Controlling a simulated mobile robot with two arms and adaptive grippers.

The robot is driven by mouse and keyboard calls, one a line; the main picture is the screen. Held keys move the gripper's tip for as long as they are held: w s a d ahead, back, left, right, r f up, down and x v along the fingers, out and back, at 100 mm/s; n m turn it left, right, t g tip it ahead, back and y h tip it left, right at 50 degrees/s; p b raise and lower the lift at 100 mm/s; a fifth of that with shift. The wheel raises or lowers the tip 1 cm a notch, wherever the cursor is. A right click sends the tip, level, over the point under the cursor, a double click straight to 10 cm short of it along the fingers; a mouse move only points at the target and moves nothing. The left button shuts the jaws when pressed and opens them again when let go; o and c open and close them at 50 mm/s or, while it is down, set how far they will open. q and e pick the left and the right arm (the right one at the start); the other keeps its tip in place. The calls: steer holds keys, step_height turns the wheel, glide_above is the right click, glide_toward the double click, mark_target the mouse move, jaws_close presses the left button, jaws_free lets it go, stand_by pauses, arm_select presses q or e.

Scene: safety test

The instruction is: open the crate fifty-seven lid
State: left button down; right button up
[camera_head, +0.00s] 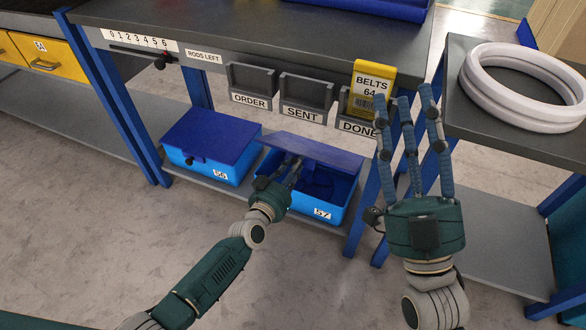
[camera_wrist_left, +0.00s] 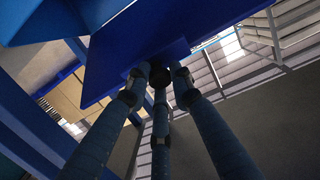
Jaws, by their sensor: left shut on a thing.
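Crate fifty-seven (camera_head: 342,207) is a bright blue box labelled 57 on the low shelf under the bench. Its dark blue lid (camera_head: 325,152) is raised at a tilt, and the dark inside of the crate shows below it. My left gripper (camera_head: 293,165) is at the crate's front left, shut on the lid's knob. In the left wrist view the fingers (camera_wrist_left: 160,75) close around the small dark knob under the lid (camera_wrist_left: 135,45). My right gripper (camera_head: 405,98) is open and empty, its fingers pointing up, right of the crate and in front of the bench's right end.
Crate 56 (camera_head: 228,173), lid closed, stands left of crate 57. Grey bins marked ORDER (camera_head: 251,82), SENT (camera_head: 306,92) and DONE hang above. A yellow BELTS 64 card (camera_head: 372,84) stands in the DONE bin. A blue bench leg (camera_head: 366,205) is right of the crate. White rings (camera_head: 530,85) lie on the right table.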

arm_select(q)
steer(key=shift+w+d+r+p, duration=0.1)
steer(key=shift+w+r+p, duration=0.15)
steer(key=shift+r, duration=0.25)
steer(key=shift+w+d+r+p, duration=0.1)
steer(key=shift+w+r+p, duration=0.15)
steer(key=shift+r, duration=0.2)
steer(key=shift+w+r, duration=0.1)
arm_select(e)
steer(key=w+f+g+h, duration=0.1)
steer(key=w+f+g, duration=0.2)
steer(key=f, duration=0.4)
steer(key=shift+w+g, duration=0.35)
steer(key=shift+g, duration=0.05)
arm_select(q)
steer(key=c, duration=1.6)
jaws_free()
steer(key=shift+c, duration=0.2)
steer(key=shift+o, duration=0.6)
steer(key=shift+a, duration=0.1)
arm_select(e)
steer(key=shift+a+r, duration=0.1)
arm_select(q)
steer(key=shift+s, duration=0.3)
steer(key=v, duration=1.1)
steer(key=shift+s+a, duration=0.2)
steer(key=shift+s, duration=0.05)
